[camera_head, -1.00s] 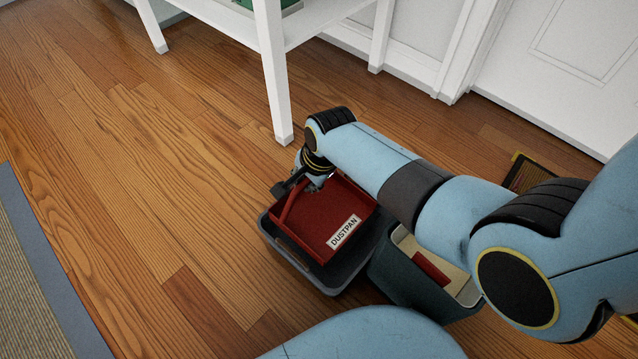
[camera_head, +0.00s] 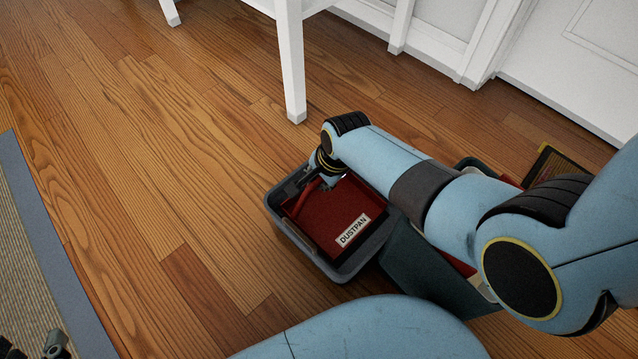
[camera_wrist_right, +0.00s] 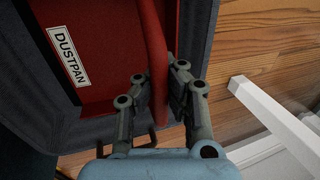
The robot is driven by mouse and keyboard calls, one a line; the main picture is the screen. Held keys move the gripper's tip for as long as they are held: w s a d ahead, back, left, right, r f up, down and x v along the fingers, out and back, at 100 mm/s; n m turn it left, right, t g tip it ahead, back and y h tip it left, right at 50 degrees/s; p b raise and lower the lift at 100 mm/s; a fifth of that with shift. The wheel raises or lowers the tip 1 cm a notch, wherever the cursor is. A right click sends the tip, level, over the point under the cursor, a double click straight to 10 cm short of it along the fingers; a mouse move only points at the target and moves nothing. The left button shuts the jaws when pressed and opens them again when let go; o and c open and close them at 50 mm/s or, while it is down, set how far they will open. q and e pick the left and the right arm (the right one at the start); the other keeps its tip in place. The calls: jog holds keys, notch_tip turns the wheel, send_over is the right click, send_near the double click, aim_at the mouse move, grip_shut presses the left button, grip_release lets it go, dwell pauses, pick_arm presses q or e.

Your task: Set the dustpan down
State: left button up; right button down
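The red dustpan (camera_head: 326,217), with a white DUSTPAN label, sits inside the rim of a dark grey bin (camera_head: 350,273) on the floor. Whether it touches the bin's bottom is hidden. My right gripper (camera_head: 318,178) is at the dustpan's far left side. In the right wrist view, the dustpan (camera_wrist_right: 105,85) shows at the left, and its red handle runs between the two fingers of my right gripper (camera_wrist_right: 158,85), which look closed against it. Part of my left gripper (camera_head: 55,345) shows at the bottom left corner, cut off by the edge.
A teal bin (camera_head: 425,275) stands against the grey bin's right side, partly under my right arm. A white table leg (camera_head: 291,70) stands just behind. A rug (camera_head: 45,240) lies at the left. The wooden floor between rug and bins is clear.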

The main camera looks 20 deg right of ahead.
pick_arm(q)
jog(key=shift+w+d+r+t, duration=0.15)
jog(key=shift+w+r+t, duration=0.25)
jog(key=shift+r+t, duration=0.3)
pick_arm(e)
jog(key=shift+f, duration=0.35)
jog(key=c, duration=1.5)
grip_release()
jog(key=shift+r, duration=0.1)
jog(key=p+v, duration=0.3)
jog(key=v, duration=0.1)
jog(key=shift+w, duration=0.15)
pick_arm(q)
jog(key=s+a+r+g+p, duration=0.1)
jog(key=s+r+g+p, duration=0.3)
jog(key=g, duration=0.7)
jog(key=shift+s+a+y+p, duration=0.2)
jog(key=shift+s+y+p, duration=0.2)
jog(key=shift+s+p, duration=0.2)
pick_arm(e)
jog(key=shift+v, duration=3.95)
